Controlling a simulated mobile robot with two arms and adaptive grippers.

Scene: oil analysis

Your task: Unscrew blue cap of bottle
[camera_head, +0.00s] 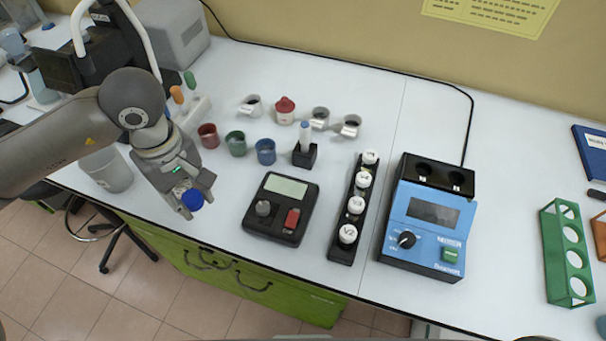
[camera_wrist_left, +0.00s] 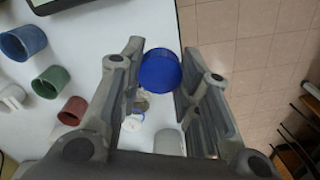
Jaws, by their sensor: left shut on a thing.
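My left gripper (camera_head: 193,198) hangs over the front left edge of the table and is shut on a round blue cap (camera_head: 191,201). In the left wrist view, the blue cap (camera_wrist_left: 160,70) sits between the two fingers (camera_wrist_left: 155,85). No bottle body can be made out under the cap; the cap and fingers may hide it. My right gripper is in neither view.
A black scale (camera_head: 282,208) and a blue device (camera_head: 430,215) stand further right.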

